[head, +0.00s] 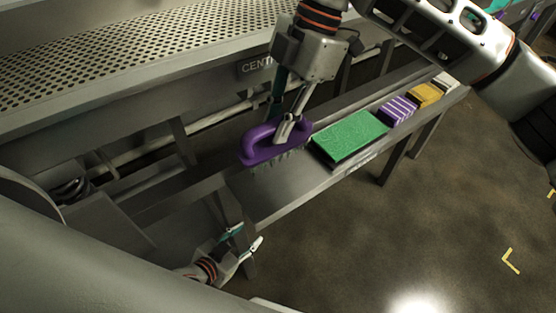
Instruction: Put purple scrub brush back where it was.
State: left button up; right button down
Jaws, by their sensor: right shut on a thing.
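The purple scrub brush (259,148) has a loop handle and dark bristles pointing down. My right gripper (285,130) is shut on its handle from above. The brush is over the left part of the narrow metal shelf (270,200), just left of a green pad. I cannot tell whether the bristles touch the shelf. My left gripper (246,240) is low in the picture, near the shelf's left end, with its fingers apart and nothing between them.
On the shelf, right of the brush, are the green pad (348,137), a purple-and-white striped block (397,111), a yellow block (426,95) and a pale block (446,80). A perforated metal table (130,70) stands behind. Open floor (400,220) lies in front.

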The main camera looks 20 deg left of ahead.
notch_tip(320, 180, down, 11)
jog(key=shift+r+p, duration=0.1)
jog(key=shift+p, duration=0.3)
jog(key=c, duration=1.9)
grip_release()
jog(key=b+v, duration=0.1)
jog(key=v, duration=1.1)
